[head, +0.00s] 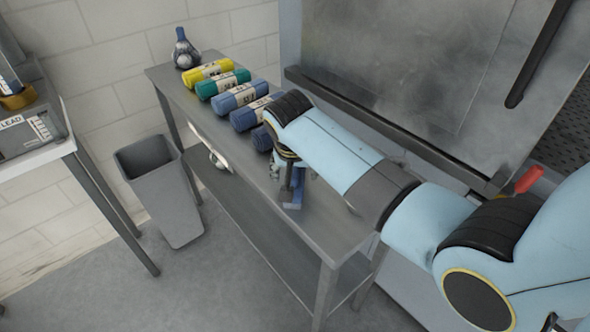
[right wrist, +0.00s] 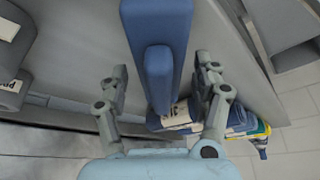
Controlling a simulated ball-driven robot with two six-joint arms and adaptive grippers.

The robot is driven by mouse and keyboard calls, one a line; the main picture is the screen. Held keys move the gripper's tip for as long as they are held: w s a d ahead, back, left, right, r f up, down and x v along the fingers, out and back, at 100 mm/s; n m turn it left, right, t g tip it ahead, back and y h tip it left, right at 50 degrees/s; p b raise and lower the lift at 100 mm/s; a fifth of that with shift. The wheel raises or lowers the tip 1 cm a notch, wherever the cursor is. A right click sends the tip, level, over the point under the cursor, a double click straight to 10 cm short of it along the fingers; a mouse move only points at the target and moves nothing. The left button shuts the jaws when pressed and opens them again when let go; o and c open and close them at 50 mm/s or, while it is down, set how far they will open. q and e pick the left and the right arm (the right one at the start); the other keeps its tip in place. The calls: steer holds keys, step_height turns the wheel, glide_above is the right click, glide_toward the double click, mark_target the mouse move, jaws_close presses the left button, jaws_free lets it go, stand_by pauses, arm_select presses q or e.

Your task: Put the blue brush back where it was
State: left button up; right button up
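The blue brush (head: 292,196) is at the near part of the steel side table (head: 335,226), partly hidden under my right gripper (head: 291,180). In the right wrist view the blue brush (right wrist: 158,75) shows as a long bar with a narrower block, lying between the two fingers of my right gripper (right wrist: 163,82). The fingers are spread, with a gap on each side of the brush. They do not appear to touch it. My left gripper is in neither view.
Rolls in yellow (head: 208,72), teal (head: 222,84) and blue (head: 241,95) line the table behind the brush. A blue-topped bottle (head: 185,50) stands at the far end. A grey bin (head: 160,190) stands left of the table. A large steel machine (head: 400,60) rises on the right.

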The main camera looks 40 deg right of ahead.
steer(key=shift+r, duration=0.15)
steer(key=shift+a+r, duration=0.1)
steer(key=shift+r, duration=0.2)
steer(key=v, duration=1.1)
steer(key=shift+s+r, duration=0.15)
